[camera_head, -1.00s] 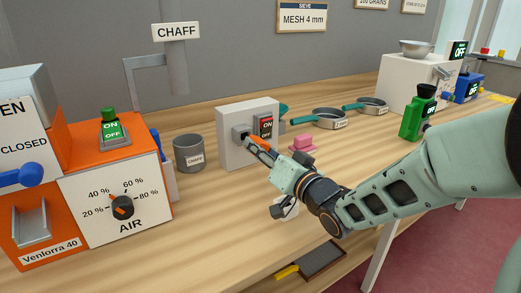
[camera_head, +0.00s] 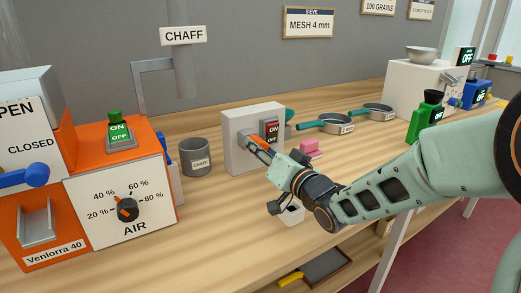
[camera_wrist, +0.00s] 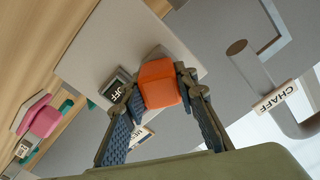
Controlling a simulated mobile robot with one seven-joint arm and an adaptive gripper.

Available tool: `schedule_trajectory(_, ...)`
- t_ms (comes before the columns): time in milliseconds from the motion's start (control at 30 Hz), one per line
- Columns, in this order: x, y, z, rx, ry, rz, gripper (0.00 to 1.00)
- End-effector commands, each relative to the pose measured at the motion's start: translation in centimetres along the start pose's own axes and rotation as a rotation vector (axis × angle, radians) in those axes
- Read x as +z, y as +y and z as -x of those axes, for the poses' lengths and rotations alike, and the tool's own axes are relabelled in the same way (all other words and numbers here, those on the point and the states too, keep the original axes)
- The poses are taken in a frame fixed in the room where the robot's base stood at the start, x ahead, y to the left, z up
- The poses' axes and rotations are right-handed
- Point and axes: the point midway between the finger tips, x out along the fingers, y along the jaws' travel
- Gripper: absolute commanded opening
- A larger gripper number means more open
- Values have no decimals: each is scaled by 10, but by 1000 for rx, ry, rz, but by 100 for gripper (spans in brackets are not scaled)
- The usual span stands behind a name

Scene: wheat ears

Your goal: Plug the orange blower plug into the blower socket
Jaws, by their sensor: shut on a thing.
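The orange blower plug (camera_head: 257,143) is at the front of the light grey socket box (camera_head: 236,152). My gripper (camera_head: 263,149) is shut on the plug from the front right. In the wrist view the plug (camera_wrist: 158,85) sits between both fingers (camera_wrist: 160,92), its end against or very near the grey socket block. How far it is in the socket is hidden by the plug itself. In the wrist view the switch (camera_wrist: 117,88) lies left of the fingers.
The orange Venlorra machine (camera_head: 150,150) stands at left, with a grey chaff cup (camera_head: 195,157) between it and the box. A pink block (camera_head: 311,149) lies right of the gripper. Sieves (camera_head: 325,124) lie behind. A small white container (camera_head: 292,215) is below my wrist.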

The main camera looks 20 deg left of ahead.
Motion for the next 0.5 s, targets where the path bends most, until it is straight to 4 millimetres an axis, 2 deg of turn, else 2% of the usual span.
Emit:
schedule_trajectory(133, 0, -1, -4, -2, 1, 0, 2)
schedule_trajectory(167, 0, -1, -4, -2, 1, 0, 29)
schedule_trajectory(300, 0, -1, -4, -1, 1, 0, 44)
schedule_trajectory(333, 0, -1, -4, -1, 1, 0, 47)
schedule_trajectory(500, 0, 0, -4, -1, 1, 0, 47)
